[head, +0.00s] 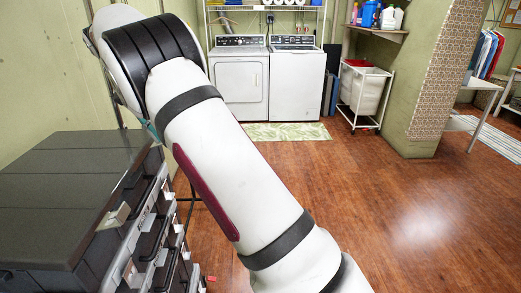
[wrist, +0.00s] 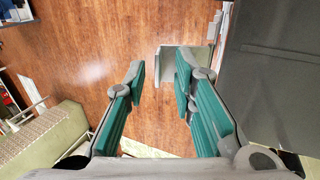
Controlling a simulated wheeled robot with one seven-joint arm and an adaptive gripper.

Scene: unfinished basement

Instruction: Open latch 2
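A dark grey case or chest (head: 75,165) with stacked drawers stands at the left in the head view. A pale beige latch (head: 114,215) juts from its front edge. Which latch is number 2 cannot be told. In the wrist view the dark chest (wrist: 275,75) fills the right side, and a pale latch-like plate (wrist: 172,58) sticks out from it. My gripper (wrist: 160,78) has teal pads and is open, with nothing between its fingers. The plate shows just past the fingertips, nearer the right finger; contact cannot be told. My arm hides most of the gripper in the head view.
A white dryer (head: 240,82) and washer (head: 296,85) stand at the back wall behind a green mat (head: 286,132). A laundry cart (head: 365,92) stands right of them. The wooden floor (head: 400,210) right of my arm is clear.

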